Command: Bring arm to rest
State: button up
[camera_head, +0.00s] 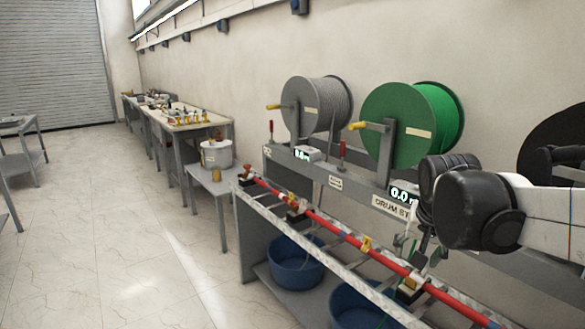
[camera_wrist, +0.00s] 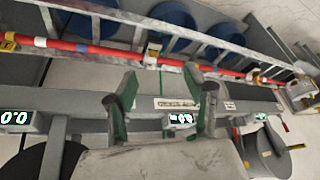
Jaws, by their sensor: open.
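My arm (camera_head: 490,210), white with black joint covers, reaches in from the right edge in the head view, in front of the drum stand. My gripper is small and partly hidden below the arm's black joint there. Beyond the fingers lie the drum stand's grey beam (camera_wrist: 80,100) and a long red rod (camera_wrist: 105,50). I cannot tell how far the fingertips are from the beam.
A green drum (camera_head: 400,125) and a grey cable drum (camera_head: 308,105) stand against the wall. Blue tubs (camera_head: 295,262) sit below the metal rail (camera_head: 330,258). A small table (camera_head: 212,182) carries a white pot (camera_head: 216,155).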

jog(key=s+a+f+n+t, duration=0.1)
jog(key=s+a+f+n, duration=0.1)
jog(key=s, duration=0.6)
jog(key=s+a+f+n+t+y, duration=0.1)
jog(key=s+a, duration=0.3)
jog(key=s, duration=0.5)
jog(key=shift+s+a+f+n, duration=0.3)
jog(key=shift+f+n, duration=0.15)
jog(key=shift+n, duration=0.45)
dwell(0.3)
